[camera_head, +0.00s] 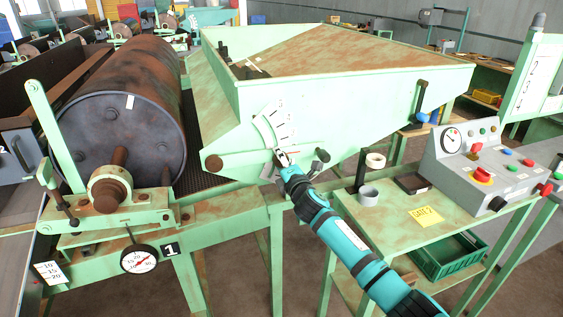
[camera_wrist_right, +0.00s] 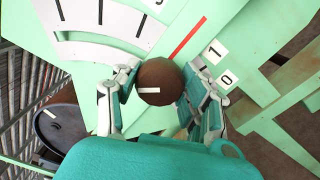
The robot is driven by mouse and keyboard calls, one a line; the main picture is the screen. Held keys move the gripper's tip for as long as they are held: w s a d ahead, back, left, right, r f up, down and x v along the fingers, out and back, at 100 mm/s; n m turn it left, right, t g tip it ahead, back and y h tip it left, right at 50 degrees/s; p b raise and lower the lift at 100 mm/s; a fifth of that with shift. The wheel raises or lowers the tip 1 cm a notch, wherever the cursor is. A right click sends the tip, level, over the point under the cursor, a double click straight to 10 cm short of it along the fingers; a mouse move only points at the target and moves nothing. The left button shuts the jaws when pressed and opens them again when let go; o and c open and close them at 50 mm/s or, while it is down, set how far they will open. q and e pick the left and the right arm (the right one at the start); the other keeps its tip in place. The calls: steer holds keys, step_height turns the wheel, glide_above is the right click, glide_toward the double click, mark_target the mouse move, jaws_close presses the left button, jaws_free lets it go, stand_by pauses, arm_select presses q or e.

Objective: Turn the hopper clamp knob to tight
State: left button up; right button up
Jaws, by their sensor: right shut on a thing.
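The green hopper (camera_head: 320,110) stands behind the table, with a white scale plate (camera_head: 272,125) on its near side. A round brown knob (camera_wrist_right: 158,76) with a white mark sits below this plate in the wrist view. The white mark lies roughly level across that picture. A red line (camera_wrist_right: 188,38) and small labels 1 and 0 (camera_wrist_right: 226,78) are beside the knob. My right gripper (camera_head: 282,158) is shut on the brown knob, one finger on each side, and mostly hides it in the head view. My left gripper is in neither view.
A side table holds tape rolls (camera_head: 368,195), a yellow note (camera_head: 425,216) and a grey control box (camera_head: 475,165). A rusty drum (camera_head: 125,110) lies at left.

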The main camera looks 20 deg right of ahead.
steer(key=m, duration=0.6)
steer(key=shift+f, duration=0.1)
stand_by(0.5)
steer(key=o, duration=1.2)
steer(key=s, duration=1.2)
steer(key=shift+d, duration=0.2)
steer(key=shift+f, duration=0.1)
